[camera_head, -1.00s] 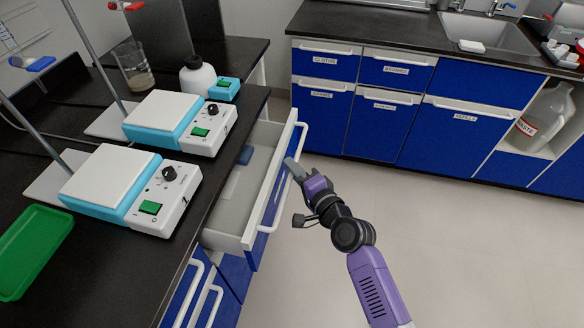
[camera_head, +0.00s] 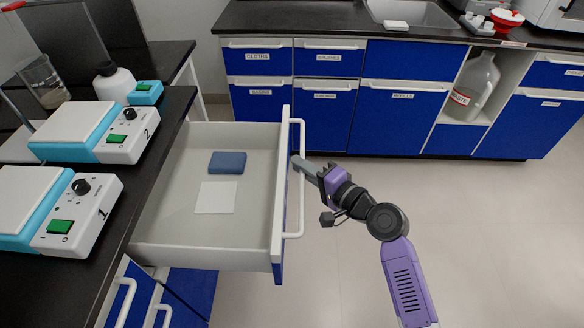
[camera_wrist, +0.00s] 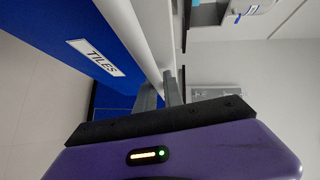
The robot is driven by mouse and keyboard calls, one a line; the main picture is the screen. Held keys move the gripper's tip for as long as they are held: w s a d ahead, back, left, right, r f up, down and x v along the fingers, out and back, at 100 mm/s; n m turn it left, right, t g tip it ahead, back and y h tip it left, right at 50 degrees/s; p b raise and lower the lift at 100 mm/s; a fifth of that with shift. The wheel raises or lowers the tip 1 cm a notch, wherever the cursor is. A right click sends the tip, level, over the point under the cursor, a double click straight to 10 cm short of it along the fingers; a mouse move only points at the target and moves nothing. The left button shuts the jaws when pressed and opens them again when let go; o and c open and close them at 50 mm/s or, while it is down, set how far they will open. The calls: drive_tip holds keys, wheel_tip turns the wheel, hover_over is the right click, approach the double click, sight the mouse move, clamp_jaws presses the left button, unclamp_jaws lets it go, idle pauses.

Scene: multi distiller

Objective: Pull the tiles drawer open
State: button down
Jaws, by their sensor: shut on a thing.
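The tiles drawer (camera_head: 150,258) is pulled far out from under the left bench in the head view. A blue tile (camera_head: 227,162) and a white tile (camera_head: 216,198) lie flat inside it. Its white bar handle (camera_head: 301,210) runs along the blue front. In the wrist view the front carries a TILES label (camera_wrist: 95,57), and the white handle (camera_wrist: 145,35) runs close by. My gripper (camera_head: 296,160) is at the handle's far half, and its fingers (camera_wrist: 161,92) are shut on the handle. The exact contact is partly hidden.
Two hotplates (camera_head: 115,135) (camera_head: 75,208), a white bottle (camera_head: 115,82) and a beaker (camera_head: 45,80) stand on the left bench. Blue cabinets (camera_head: 400,115) with a waste jug (camera_head: 474,88) line the back. The floor (camera_head: 480,220) at right is clear.

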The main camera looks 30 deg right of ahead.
drive_tip(key=shift+f, duration=0.1)
drive_tip(key=c, duration=1.5)
unclamp_jaws()
drive_tip(key=s, duration=0.5)
drive_tip(key=s+d+r, duration=0.1)
drive_tip(key=s, duration=0.1)
drive_tip(key=shift+s+r, duration=0.1)
drive_tip(key=shift+s, duration=0.3)
drive_tip(key=shift+d, duration=0.15)
